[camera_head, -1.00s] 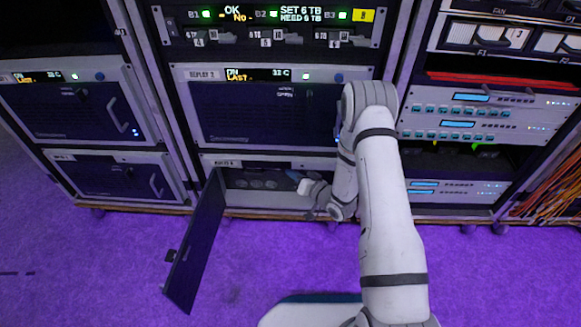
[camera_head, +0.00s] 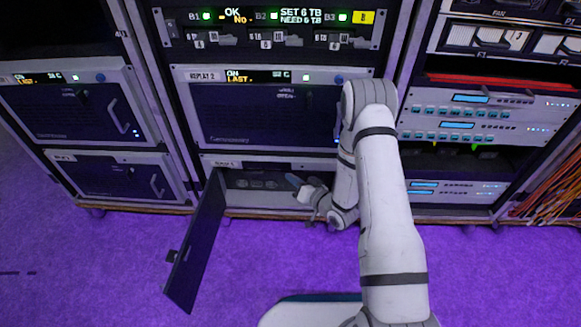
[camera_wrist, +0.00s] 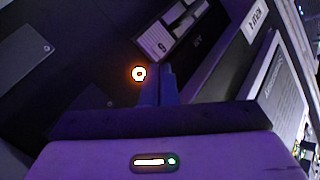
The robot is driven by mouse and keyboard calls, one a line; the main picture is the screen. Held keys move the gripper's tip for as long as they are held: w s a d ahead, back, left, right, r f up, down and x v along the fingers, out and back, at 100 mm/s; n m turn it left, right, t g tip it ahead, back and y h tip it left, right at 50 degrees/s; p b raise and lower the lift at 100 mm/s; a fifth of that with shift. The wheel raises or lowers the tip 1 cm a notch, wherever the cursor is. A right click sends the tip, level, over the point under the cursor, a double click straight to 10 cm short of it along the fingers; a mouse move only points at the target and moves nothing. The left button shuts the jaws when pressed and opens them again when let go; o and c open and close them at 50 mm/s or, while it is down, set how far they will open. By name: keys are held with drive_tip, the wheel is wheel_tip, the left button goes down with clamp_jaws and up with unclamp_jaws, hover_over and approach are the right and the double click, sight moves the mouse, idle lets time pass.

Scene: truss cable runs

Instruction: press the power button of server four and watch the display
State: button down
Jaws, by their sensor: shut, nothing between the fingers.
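In the wrist view, my shut fingers (camera_wrist: 158,86) point into a dark interior. No lit display shows on this server. The server above, labelled REPLAY 2, has a lit display (camera_head: 258,77) reading ON, LAST.
A top panel (camera_head: 268,27) shows OK, No, SET 6 TB and NEED 6 TB. Closed servers (camera_head: 75,105) stand left, and a rack with blue-lit units (camera_head: 470,113) stands right. Orange cables (camera_head: 555,175) hang at far right. The purple floor in front is mostly clear.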

drive_tip(key=shift+s+f, duration=0.15)
drive_tip(key=shift+s, duration=1.1)
